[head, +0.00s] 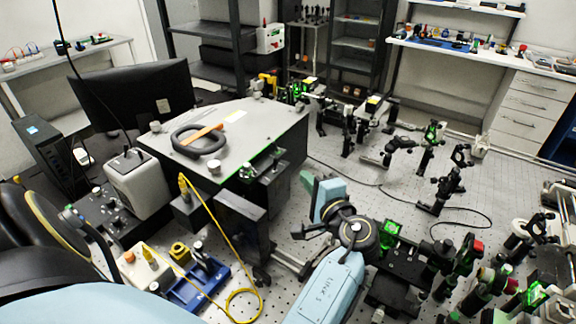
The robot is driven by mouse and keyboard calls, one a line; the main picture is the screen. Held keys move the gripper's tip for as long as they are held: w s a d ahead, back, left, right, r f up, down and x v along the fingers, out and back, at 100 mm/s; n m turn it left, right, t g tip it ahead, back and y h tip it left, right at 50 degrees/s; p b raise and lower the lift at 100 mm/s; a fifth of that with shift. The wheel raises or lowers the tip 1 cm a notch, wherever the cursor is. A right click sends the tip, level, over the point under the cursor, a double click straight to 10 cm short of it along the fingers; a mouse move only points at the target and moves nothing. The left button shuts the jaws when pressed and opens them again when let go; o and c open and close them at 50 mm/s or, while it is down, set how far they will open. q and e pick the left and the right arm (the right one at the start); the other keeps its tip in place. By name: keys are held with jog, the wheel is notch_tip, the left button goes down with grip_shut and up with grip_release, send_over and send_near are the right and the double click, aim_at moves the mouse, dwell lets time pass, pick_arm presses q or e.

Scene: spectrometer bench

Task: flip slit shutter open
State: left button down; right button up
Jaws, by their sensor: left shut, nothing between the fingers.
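The spectrometer seems to be the large box with a flat grey top (250,122) at centre left. At its near edge is a small mount with a green-lit part (249,171). I cannot pick out the slit shutter for certain or tell its position. My left gripper (303,232) is dark, at the end of a light blue arm, low over the bench right of the box's near corner. It is shut and empty, apart from the box. My right gripper is not in view.
A dark upright block (241,218) stands left of my gripper, with a yellow cable (228,262) looping beside it. A blue tray (193,288) is at lower left. Several optical mounts crowd the lower right.

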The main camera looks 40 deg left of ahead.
aim_at(275, 164)
pick_arm(q)
jog(key=shift+s, duration=0.5)
jog(key=x, duration=1)
jog(key=shift+b, duration=0.35)
jog(key=shift+s, duration=0.2)
